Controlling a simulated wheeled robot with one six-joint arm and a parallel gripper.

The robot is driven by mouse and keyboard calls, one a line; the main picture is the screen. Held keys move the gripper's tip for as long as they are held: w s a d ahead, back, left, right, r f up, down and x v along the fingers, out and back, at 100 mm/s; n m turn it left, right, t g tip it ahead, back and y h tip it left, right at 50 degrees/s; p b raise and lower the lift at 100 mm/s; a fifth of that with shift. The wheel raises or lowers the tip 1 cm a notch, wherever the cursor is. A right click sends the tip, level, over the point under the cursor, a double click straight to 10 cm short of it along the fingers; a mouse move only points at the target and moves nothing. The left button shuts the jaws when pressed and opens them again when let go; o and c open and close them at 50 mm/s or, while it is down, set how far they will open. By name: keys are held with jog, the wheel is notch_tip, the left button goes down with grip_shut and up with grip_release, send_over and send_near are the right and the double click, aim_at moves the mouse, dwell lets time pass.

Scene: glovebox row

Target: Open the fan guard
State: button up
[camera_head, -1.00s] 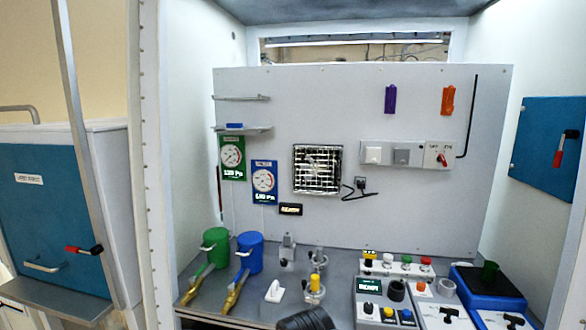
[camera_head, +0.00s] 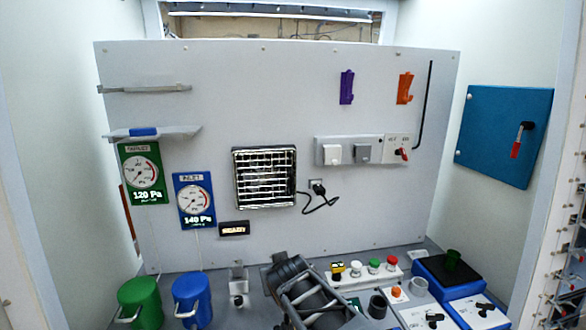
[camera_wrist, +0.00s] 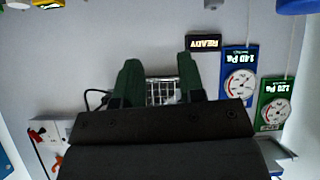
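The fan guard (camera_head: 265,177) is a dark-framed square grille with pale bars on the grey back panel. It looks closed, flat against the panel. In the wrist view, which is upside down, part of the guard (camera_wrist: 162,91) shows between the fingers, and the dark gripper body hides the rest. My gripper (camera_wrist: 160,66) has two green fingers set apart, with nothing held between them. It is away from the guard; the exact gap cannot be told. In the head view my dark arm rises at the bottom, below the guard.
A black plug and cable (camera_head: 319,191) hang just right of the guard. Gauges (camera_head: 195,200) and a READY display (camera_head: 234,229) are at its left. A switch strip (camera_head: 362,151) is farther right. Green (camera_head: 140,303) and blue (camera_head: 191,299) canisters and button boxes (camera_head: 365,270) stand on the bench.

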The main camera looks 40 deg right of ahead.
jog(key=w+d+r+t+h+p, duration=0.2)
jog(key=d+r+t, duration=0.2)
jog(key=d+r, duration=0.35)
jog(key=t+y+p, duration=0.2)
jog(key=t+p, duration=0.1)
jog(key=t, duration=0.1)
send_near(292, 179)
jog(key=shift+n, duration=0.3)
jog(key=p+x, duration=0.2)
jog(key=x, duration=0.8)
jog(key=shift+w+d, duration=0.1)
jog(key=shift+w, duration=0.15)
jog(key=shift+c, duration=0.2)
grip_shut()
